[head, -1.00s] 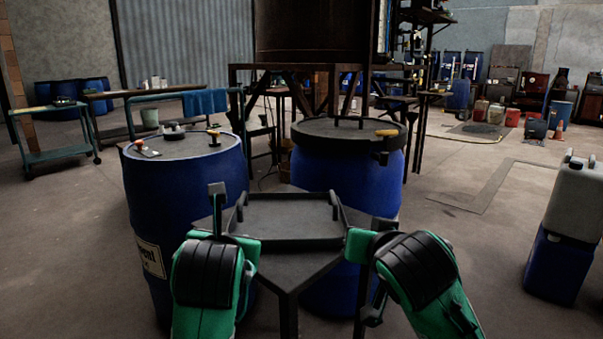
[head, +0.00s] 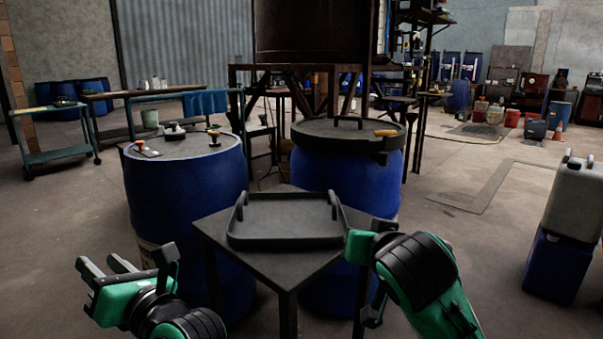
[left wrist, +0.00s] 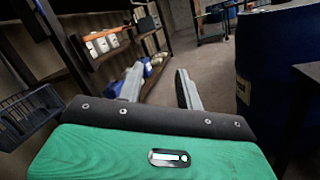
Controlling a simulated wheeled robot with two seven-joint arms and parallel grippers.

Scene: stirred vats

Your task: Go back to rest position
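My left gripper (head: 105,265) is at the lower left in the head view, left of the small table and clear of the tray. Its two fingers (left wrist: 160,88) stand apart with nothing between them in the left wrist view. My right gripper (head: 358,245) is by the right front corner of the black tray (head: 285,241); its fingertips are hidden, so I cannot tell whether it touches the tray. The tray is empty, has two upright handles and lies flat on the small dark table (head: 215,229).
A blue drum (head: 185,200) with small items on its lid stands behind left of the table. Another blue drum (head: 350,180) with a dark lid stands behind right. Stacked canisters (head: 560,250) stand at far right. A shelf (left wrist: 95,55) shows in the left wrist view.

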